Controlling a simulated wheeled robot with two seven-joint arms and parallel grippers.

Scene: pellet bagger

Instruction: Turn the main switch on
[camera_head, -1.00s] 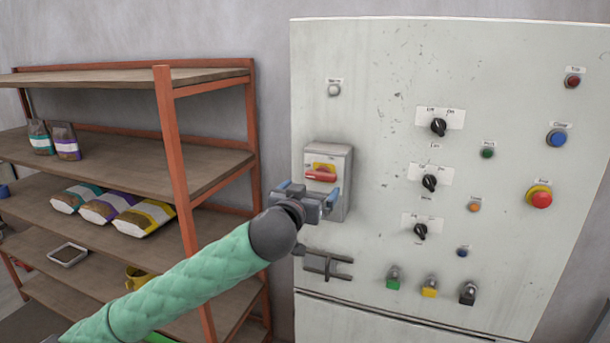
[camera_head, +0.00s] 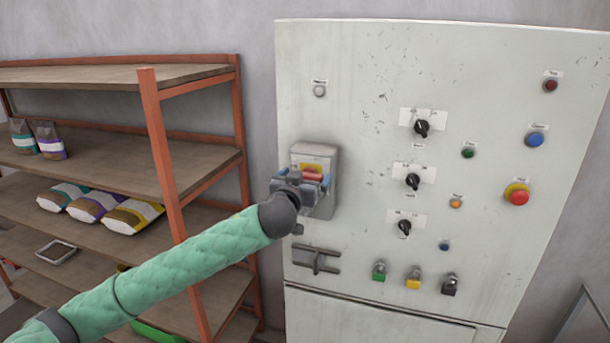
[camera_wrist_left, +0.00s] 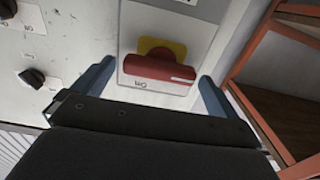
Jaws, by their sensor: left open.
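The main switch is a grey box (camera_head: 325,153) on the left part of the cabinet front, with a yellow plate and a red handle (camera_head: 312,175). In the left wrist view the red handle (camera_wrist_left: 160,71) lies crosswise over the yellow plate (camera_wrist_left: 162,46), with a label reading "On" beside it. My left gripper (camera_head: 300,182) is in front of the switch and partly covers it. Its blue fingers are open on either side of the handle in the left wrist view (camera_wrist_left: 153,92), with gaps on both sides. The handle is not gripped. My right gripper is not in view.
The pale cabinet (camera_head: 370,60) carries black rotary knobs (camera_head: 413,181), several buttons, a red emergency button (camera_head: 518,196) and small coloured switches below. A latch (camera_head: 316,259) sits under the main switch. A shelf rack (camera_head: 160,150) with bags stands close on the left.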

